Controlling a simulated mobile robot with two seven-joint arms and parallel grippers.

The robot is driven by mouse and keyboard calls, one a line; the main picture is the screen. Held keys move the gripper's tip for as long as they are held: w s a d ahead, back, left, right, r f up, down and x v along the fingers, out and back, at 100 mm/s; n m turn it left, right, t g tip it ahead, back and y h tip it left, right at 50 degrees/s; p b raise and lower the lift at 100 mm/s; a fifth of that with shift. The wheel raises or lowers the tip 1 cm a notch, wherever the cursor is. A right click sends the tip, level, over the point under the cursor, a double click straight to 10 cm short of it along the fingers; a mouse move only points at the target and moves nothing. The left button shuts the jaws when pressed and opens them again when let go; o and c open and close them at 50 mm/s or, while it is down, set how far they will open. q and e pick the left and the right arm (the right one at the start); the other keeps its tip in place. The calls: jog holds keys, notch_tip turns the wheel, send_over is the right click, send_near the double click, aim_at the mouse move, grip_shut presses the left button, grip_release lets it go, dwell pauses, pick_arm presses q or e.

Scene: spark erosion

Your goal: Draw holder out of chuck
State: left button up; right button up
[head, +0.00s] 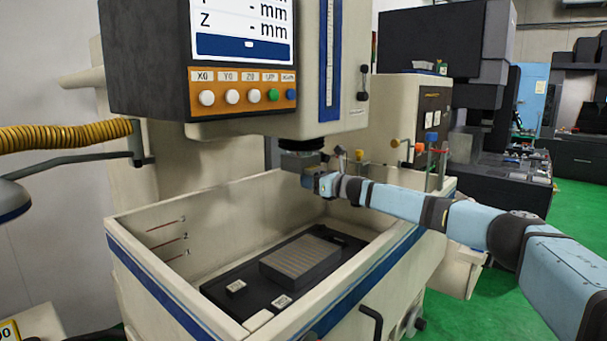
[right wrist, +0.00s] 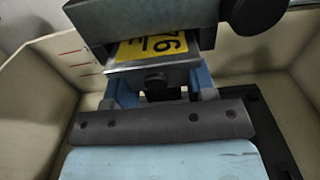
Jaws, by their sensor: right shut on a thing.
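The chuck (head: 303,145) is a dark round fitting under the machine head, above the tank. The holder (head: 298,163) is a grey block right below it, small in the head view. My right gripper (head: 312,180) reaches in from the right at the holder's level. In the right wrist view, the holder (right wrist: 152,76) is a grey metal block with a yellow label, between the blue fingers of my right gripper (right wrist: 160,88), which is shut on it. The holder's upper part goes under a dark grey block (right wrist: 140,22). Whether the two touch is hidden. My left gripper is not in view.
Below is an open cream tank (head: 135,225) with raised walls. Inside lies a dark plate with a ribbed grey block (head: 300,262) and small labelled pieces. The machine head with its display panel (head: 240,90) overhangs the tank. A yellow hose (head: 65,138) hangs left.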

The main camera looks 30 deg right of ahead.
jog(key=shift+s+d+r, duration=0.1)
jog(key=shift+s+d, duration=0.05)
jog(key=shift+s, duration=0.15)
dwell(0.4)
jog(key=v, duration=1)
dwell(1.6)
